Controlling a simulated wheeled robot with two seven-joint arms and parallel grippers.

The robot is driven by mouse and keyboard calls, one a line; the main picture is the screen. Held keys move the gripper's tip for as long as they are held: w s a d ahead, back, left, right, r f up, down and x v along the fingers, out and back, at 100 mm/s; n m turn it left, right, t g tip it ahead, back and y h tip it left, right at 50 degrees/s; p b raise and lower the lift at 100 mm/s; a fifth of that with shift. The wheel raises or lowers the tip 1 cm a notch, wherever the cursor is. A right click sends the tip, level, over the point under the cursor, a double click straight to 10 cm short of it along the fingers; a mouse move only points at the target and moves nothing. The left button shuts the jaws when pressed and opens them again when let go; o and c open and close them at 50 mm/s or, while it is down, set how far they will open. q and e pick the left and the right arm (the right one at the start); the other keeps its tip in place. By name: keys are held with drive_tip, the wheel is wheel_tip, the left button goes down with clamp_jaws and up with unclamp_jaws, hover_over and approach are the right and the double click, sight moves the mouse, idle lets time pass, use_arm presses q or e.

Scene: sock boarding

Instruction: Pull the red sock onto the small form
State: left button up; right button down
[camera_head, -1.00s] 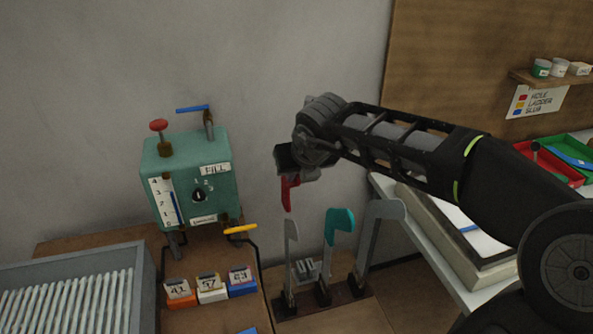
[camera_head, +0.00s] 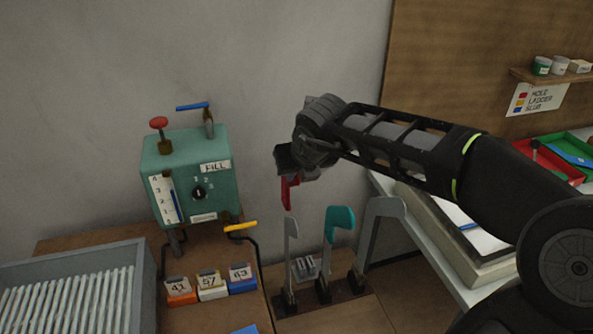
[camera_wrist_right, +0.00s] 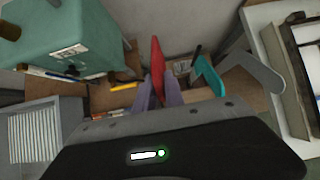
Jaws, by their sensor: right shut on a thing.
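The red sock (camera_head: 288,193) hangs from my right gripper (camera_head: 290,173), which is shut on it. The small form (camera_head: 291,240) is the left grey upright on a dark base. The sock's lower end is right at the form's top in the head view; I cannot tell whether it touches or goes around it. In the right wrist view the red sock (camera_wrist_right: 156,62) stands out beyond the fingers (camera_wrist_right: 160,88), and the small form is hidden. My left gripper is not in view.
A middle form carries a teal sock (camera_head: 340,219); a larger bare grey form (camera_head: 379,220) stands right of it. A green machine (camera_head: 190,175) with levers stands left. Numbered blocks (camera_head: 211,288) and a ribbed tray (camera_head: 142,252) are lower left. A light table (camera_head: 436,254) is right.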

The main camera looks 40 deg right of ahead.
drive_tip(key=b, duration=0.4)
hover_over(297, 228)
drive_tip(key=shift+w+d+f, duration=0.1)
drive_tip(key=shift+w+f, duration=0.05)
drive_tip(key=shift+f, duration=1.8)
drive_tip(key=shift+w+d+f, duration=0.1)
drive_tip(key=shift+w+f, duration=0.05)
drive_tip(key=shift+f, duration=1.75)
drive_tip(key=shift+f+b, duration=2.65)
drive_tip(key=shift+f, duration=2.5)
drive_tip(key=c, duration=1.3)
unclamp_jaws()
drive_tip(key=shift+c, duration=0.2)
